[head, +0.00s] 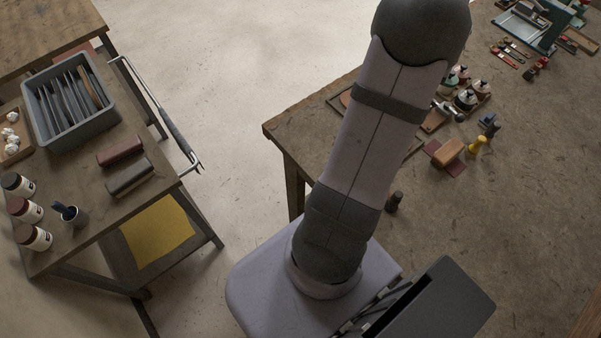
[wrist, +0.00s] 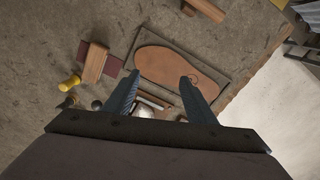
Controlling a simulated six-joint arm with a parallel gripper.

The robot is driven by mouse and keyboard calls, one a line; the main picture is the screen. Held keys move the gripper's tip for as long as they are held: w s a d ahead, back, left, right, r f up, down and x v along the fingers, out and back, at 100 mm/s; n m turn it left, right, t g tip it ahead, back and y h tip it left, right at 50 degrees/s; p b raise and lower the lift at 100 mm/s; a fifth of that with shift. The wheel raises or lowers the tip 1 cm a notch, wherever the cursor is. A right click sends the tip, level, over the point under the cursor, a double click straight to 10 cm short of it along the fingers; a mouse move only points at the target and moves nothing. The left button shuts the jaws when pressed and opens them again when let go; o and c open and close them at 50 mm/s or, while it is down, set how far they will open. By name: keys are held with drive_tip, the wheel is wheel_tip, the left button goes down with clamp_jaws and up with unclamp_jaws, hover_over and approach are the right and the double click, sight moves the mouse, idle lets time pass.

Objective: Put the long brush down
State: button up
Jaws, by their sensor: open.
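My gripper (wrist: 160,80) is open in the wrist view, its two dark fingers spread with nothing held between them. Beyond the fingertips a brown shoe sole (wrist: 165,63) lies on a dark flat board (wrist: 222,75). I cannot pick out the long brush for certain. A tan wooden block (wrist: 95,62), possibly a brush, lies on a dark red cloth left of the fingers; it also shows in the head view (head: 448,152). Pale and wooden items (wrist: 152,103) lie partly hidden between the fingers. In the head view my arm hides the gripper.
A yellow-handled tool (wrist: 70,83) stands beside the cloth. The brown workbench (head: 530,220) has free room at its front. Small pots (head: 465,98) and tools stand farther back. At left, a cart holds a grey bin (head: 72,135), jars (head: 25,210) and two long blocks (head: 120,150).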

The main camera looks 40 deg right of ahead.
drive_tip(key=w+a+f+n, duration=0.1)
drive_tip(key=w+a+n, duration=0.2)
drive_tip(key=w+a, duration=0.5)
drive_tip(key=w+a+n, duration=0.3)
drive_tip(key=a+n, duration=0.1)
drive_tip(key=a, duration=0.9)
drive_tip(key=s+a+f+n, duration=0.2)
drive_tip(key=s+a+n, duration=0.1)
drive_tip(key=a, duration=0.6)
drive_tip(key=s+a+f+n, duration=0.2)
drive_tip(key=a+n, duration=0.2)
drive_tip(key=a, duration=0.6)
drive_tip(key=shift+s, duration=0.4)
drive_tip(key=shift+o, duration=0.5)
